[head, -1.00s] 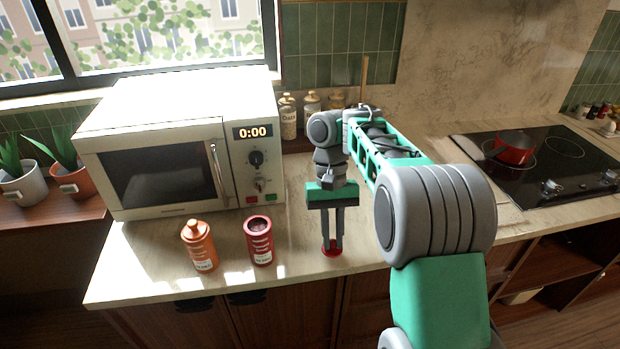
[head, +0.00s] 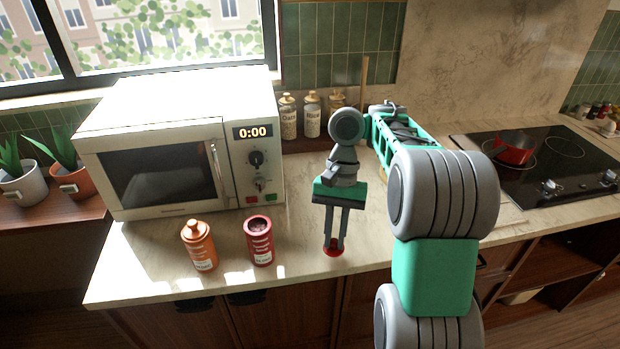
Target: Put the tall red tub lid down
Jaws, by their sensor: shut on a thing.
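The red tub lid (head: 333,252) is between the fingertips of my gripper (head: 334,244), which is shut on it. The lid is at or just above the counter near its front edge; I cannot tell whether it touches. The tall red tub (head: 259,241) stands upright and open on the counter to the left of my gripper, with dark contents showing inside its rim. The fingers partly cover the lid.
An orange lidded tub (head: 199,246) stands left of the red tub. A microwave (head: 180,150) is behind them. Several jars (head: 312,115) line the back wall. A red pot (head: 514,150) sits on the cooktop (head: 560,165) at right. Counter around the lid is clear.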

